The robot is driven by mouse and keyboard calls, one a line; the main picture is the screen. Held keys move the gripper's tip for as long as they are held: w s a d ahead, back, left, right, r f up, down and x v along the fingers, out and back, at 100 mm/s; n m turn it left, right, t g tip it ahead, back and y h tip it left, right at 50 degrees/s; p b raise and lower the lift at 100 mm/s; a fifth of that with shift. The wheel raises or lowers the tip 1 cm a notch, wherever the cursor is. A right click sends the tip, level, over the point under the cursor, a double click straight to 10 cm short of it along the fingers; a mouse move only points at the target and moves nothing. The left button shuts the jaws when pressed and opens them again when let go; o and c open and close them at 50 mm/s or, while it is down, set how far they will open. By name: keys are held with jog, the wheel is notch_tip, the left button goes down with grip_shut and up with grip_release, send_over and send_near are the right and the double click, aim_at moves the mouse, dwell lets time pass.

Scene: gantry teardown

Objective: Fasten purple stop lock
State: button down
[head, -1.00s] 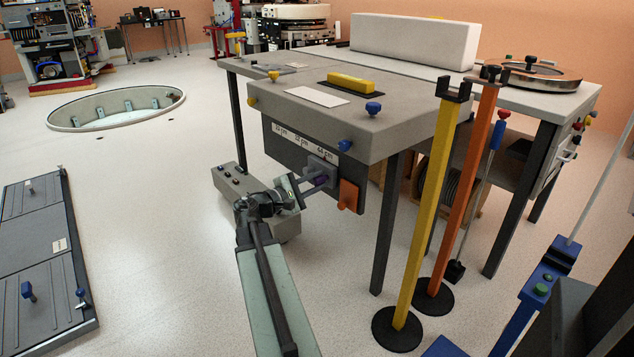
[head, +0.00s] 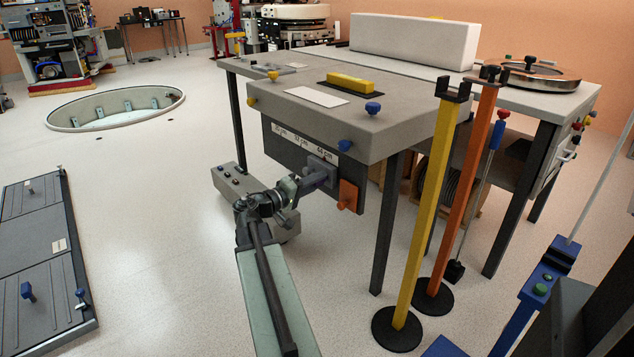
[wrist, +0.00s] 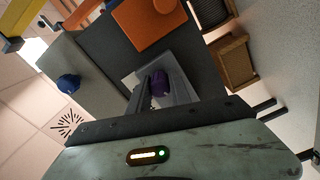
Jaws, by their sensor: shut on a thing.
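The purple stop lock (wrist: 161,83) is a small rounded knob on a grey block (wrist: 183,92) in the wrist view. In the head view the block sits on the dark front panel (head: 290,146), below the measure labels, and my gripper hides the knob. My gripper (head: 318,178) reaches up to the block from the lower left. In the wrist view its dark finger (wrist: 144,97) lies against the knob, and it is shut on it. The far finger cannot be made out. An orange part (head: 348,196) hangs just right of the block.
Blue knobs (head: 345,145) and a yellow knob stud the bench edge above. A bench leg (head: 386,225), a yellow post (head: 428,215) and an orange post (head: 468,190) stand to the right. Open floor (head: 150,220) lies to the left.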

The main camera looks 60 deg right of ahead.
jog(key=m, duration=0.4)
jog(key=shift+m, duration=0.4)
dwell(0.4)
jog(key=c, duration=1.2)
grip_release()
jog(key=shift+a, duration=0.1)
jog(key=v, duration=0.7)
jog(key=shift+w+a, duration=0.1)
jog(key=shift+a, duration=0.2)
